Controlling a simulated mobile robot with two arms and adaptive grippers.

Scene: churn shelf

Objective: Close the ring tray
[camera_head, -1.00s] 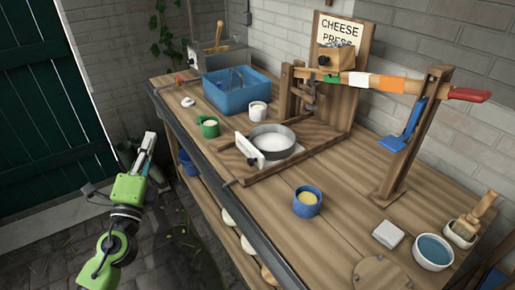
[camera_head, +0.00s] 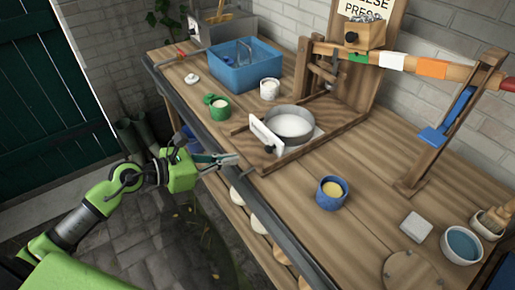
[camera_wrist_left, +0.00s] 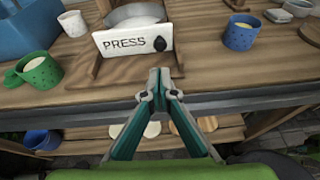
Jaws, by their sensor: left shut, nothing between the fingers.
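The ring tray has a white front panel (camera_head: 266,134) with a dark knob and carries a metal ring (camera_head: 290,122). It sits on wooden rails (camera_head: 296,151) on the bench and sticks out toward the front of the press. In the left wrist view the panel (camera_wrist_left: 122,41) reads PRESS, with the knob at its right side. My left gripper (camera_head: 236,158) is shut and empty at the bench's front edge, in front of the panel and apart from it. Its closed fingertips (camera_wrist_left: 159,73) point at the panel from just below. My right gripper is not in view.
The cheese press post and lever (camera_head: 420,68) stand behind and right of the tray. A green mug (camera_head: 218,110), a white cup (camera_head: 270,89) and a blue bin (camera_head: 240,72) stand to the left.

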